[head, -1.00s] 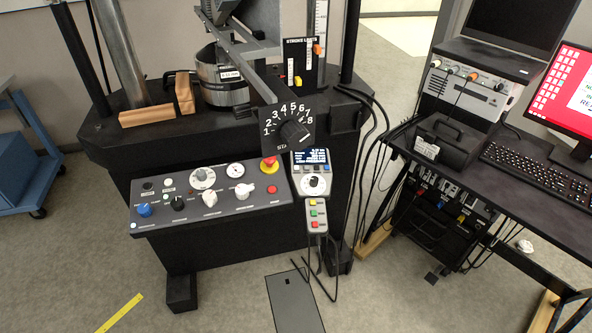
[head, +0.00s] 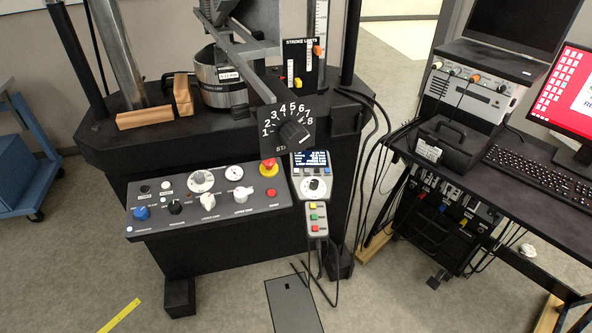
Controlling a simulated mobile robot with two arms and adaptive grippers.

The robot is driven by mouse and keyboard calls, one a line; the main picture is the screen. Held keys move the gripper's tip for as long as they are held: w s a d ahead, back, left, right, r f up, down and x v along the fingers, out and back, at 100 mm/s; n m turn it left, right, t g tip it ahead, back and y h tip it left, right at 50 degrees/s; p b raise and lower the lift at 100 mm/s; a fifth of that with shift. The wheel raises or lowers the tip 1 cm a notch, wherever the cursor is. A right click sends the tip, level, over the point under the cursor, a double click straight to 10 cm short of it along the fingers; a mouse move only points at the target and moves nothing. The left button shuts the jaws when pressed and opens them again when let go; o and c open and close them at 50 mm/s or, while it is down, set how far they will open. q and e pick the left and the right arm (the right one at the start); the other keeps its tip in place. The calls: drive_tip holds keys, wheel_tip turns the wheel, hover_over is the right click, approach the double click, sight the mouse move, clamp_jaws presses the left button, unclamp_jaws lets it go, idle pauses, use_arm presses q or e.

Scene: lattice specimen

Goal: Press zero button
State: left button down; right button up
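A dark sloped control panel (head: 222,216) on the front of the black test machine carries several knobs and buttons. They include a blue knob (head: 141,213), a white round button (head: 165,184), a red button (head: 271,193) and a red mushroom button (head: 267,164) on yellow. To its right is a grey controller (head: 311,191) with a lit screen (head: 310,161), small keys and a dial. Below hangs a pendant (head: 316,218) with green, yellow-orange and red buttons. The labels are too small to tell which button is zero. Neither gripper is in view.
A dial plate (head: 284,112) numbered 1 to 8 projects above the controller. A desk (head: 490,215) with keyboard (head: 540,172) and red monitor (head: 568,88) stands at right, with hanging cables between. A dark plate (head: 294,303) lies on the floor.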

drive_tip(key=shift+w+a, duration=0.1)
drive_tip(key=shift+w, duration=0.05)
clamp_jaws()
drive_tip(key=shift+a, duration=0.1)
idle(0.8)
